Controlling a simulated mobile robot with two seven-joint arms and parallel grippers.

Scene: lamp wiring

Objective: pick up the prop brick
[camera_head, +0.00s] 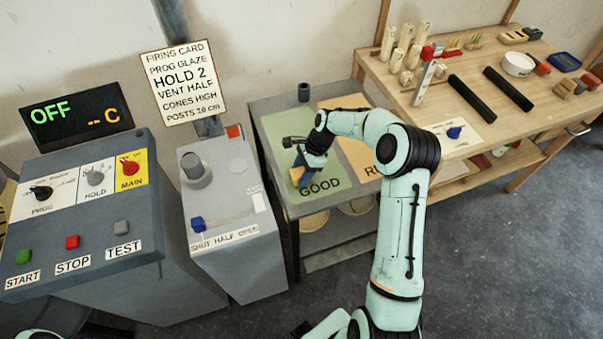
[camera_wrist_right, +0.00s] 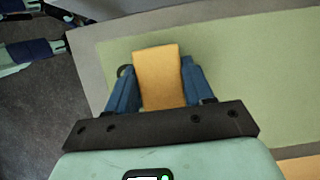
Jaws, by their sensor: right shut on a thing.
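The prop brick is a plain yellow-orange block (camera_wrist_right: 158,78) in the right wrist view. My right gripper (camera_wrist_right: 158,85) is shut on it, with a blue finger against each side. In the head view my right gripper (camera_head: 308,165) points down over the green GOOD area of the grey table, and the brick (camera_head: 297,174) shows only in small part beside the fingers. I cannot tell whether the brick touches the surface. Mint and dark blue parts at the upper left of the wrist view seem to be my left gripper (camera_wrist_right: 38,48); its jaws are unclear.
The green GOOD area (camera_head: 283,135) is otherwise mostly clear. A small dark cup (camera_head: 303,91) stands at the table's back. The grey vent box (camera_head: 232,190) stands close on the left. A wooden workbench (camera_head: 510,125) with tools and black rods stands on the right.

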